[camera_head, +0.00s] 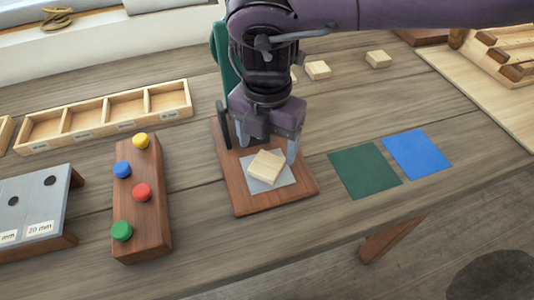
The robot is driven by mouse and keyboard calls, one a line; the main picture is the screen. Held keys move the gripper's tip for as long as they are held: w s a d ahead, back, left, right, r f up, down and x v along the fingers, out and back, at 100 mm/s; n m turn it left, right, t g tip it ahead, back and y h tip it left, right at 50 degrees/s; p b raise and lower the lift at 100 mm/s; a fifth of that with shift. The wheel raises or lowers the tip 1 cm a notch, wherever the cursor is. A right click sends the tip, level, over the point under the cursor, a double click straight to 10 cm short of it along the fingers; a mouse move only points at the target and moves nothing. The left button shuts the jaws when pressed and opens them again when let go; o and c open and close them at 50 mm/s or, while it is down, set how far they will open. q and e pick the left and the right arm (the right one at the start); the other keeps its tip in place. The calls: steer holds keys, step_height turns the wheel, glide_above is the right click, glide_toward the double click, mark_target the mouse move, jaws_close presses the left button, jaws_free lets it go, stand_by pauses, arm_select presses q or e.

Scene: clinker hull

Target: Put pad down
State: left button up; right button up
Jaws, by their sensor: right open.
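My right gripper (264,143) comes down from the top, its arm entering from the upper right. Its fingers are apart, just above and behind a pale wooden block (266,166). The block lies turned at an angle on a grey square sheet (283,180), which rests on a reddish-brown board (245,204). The pale block may be the pad, but I cannot tell for sure. A green square (364,171) and a blue square (417,154) lie flat to the right of the board. My left gripper is not in view.
A wooden block with coloured knobs (142,235) stands left of the board. A compartment tray (105,116) and a grey-topped gauge stand (38,208) are farther left. Small pale blocks (318,70) lie behind. A green upright object (220,55) is partly hidden by my arm.

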mark_target(267, 164)
step_height(267, 164, up, 8)
steer(key=shift+f, duration=0.25)
steer(key=shift+r, duration=0.1)
